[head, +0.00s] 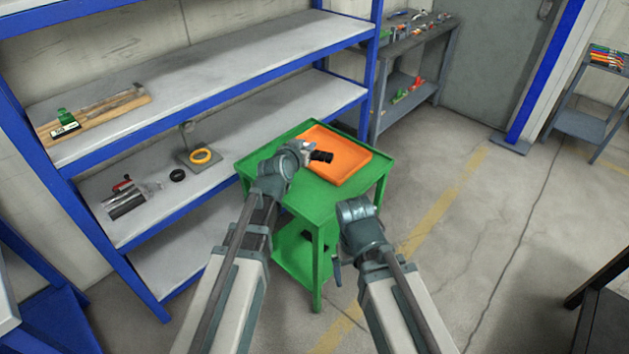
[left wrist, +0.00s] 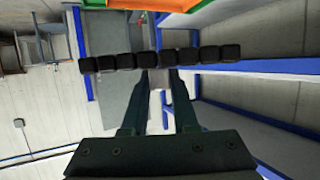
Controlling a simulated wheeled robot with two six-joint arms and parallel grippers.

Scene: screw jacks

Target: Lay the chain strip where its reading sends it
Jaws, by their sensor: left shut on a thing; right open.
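The chain strip (left wrist: 222,54), a row of several black blocks, lies crosswise between the fingertips of my left gripper (left wrist: 157,80) in the left wrist view. In the head view the strip (head: 322,156) shows as a short dark piece at the left gripper (head: 305,153), over the orange tray (head: 350,165). I cannot tell whether it touches the tray. The tray lies on the green cart (head: 262,161). My right gripper (head: 337,272) is low beside the cart's near right side, mostly hidden by its own wrist. A green gauge-like block (head: 64,121) with a small pale face, unreadable here, sits on the shelf.
A long wooden board (head: 110,107) lies on the blue-framed shelf at left. A cluttered workbench (head: 400,42) stands behind.

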